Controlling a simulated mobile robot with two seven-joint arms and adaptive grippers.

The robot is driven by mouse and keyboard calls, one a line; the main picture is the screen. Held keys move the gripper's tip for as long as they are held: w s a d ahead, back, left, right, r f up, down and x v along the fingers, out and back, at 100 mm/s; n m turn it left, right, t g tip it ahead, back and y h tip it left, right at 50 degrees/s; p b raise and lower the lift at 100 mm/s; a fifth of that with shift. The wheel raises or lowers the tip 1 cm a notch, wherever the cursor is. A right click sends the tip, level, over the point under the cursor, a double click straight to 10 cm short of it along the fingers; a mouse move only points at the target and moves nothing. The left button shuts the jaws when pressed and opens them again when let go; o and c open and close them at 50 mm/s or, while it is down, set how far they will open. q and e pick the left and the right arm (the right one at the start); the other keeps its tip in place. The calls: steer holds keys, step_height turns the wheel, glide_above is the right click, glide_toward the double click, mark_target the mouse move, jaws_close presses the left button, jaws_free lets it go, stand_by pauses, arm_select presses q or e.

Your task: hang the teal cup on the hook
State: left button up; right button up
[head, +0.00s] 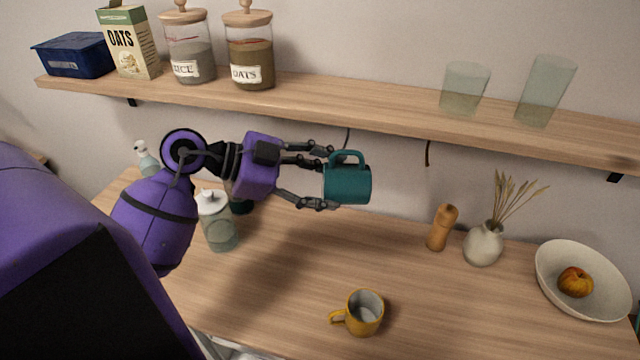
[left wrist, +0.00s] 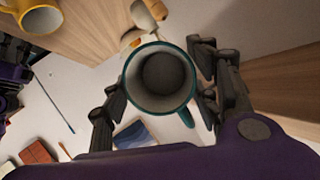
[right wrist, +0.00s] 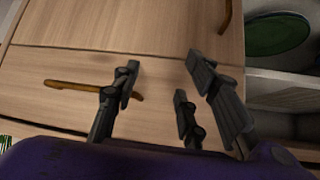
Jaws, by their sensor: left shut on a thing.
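The teal cup (head: 350,187) is held in front of the wall, just below the wooden shelf, with its handle pointing up. My left gripper (head: 329,178) is shut on the cup's body, fingers on either side. In the left wrist view the teal cup (left wrist: 160,82) shows its open mouth between the fingers. A dark hook (head: 347,138) hangs under the shelf just above the cup's handle; its lower end is hard to make out. A second hook (head: 428,153) hangs further right. My right gripper (right wrist: 165,85) is open and empty in front of wooden drawer fronts.
The shelf (head: 390,108) carries jars, boxes and two glasses (head: 464,88). On the counter (head: 290,270) below stand a yellow mug (head: 364,312), a pepper mill (head: 441,227), a vase (head: 484,243), a bowl (head: 560,262) and a glass dispenser (head: 218,222). A drawer handle (right wrist: 75,87) is near my right fingers.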

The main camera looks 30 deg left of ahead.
arm_select(q)
steer(key=shift+w+a+r+t, duration=0.4)
steer(key=shift+w+a+r, duration=0.15)
steer(key=shift+w, duration=0.25)
steer(key=shift+w+a, duration=0.1)
steer(key=shift+w, duration=0.05)
jaws_close()
steer(key=shift+w+a+r, duration=0.1)
steer(key=shift+w, duration=0.2)
jaws_free()
steer(key=shift+w, duration=0.55)
steer(key=shift+w+f, duration=0.3)
steer(key=shift+w, duration=0.3)
steer(key=shift+w+f, duration=0.25)
steer(key=shift+w, duration=0.3)
jaws_close()
steer(key=shift+f, duration=0.75)
arm_select(e)
steer(key=shift+w+f, duration=0.15)
steer(key=shift+w, duration=0.3)
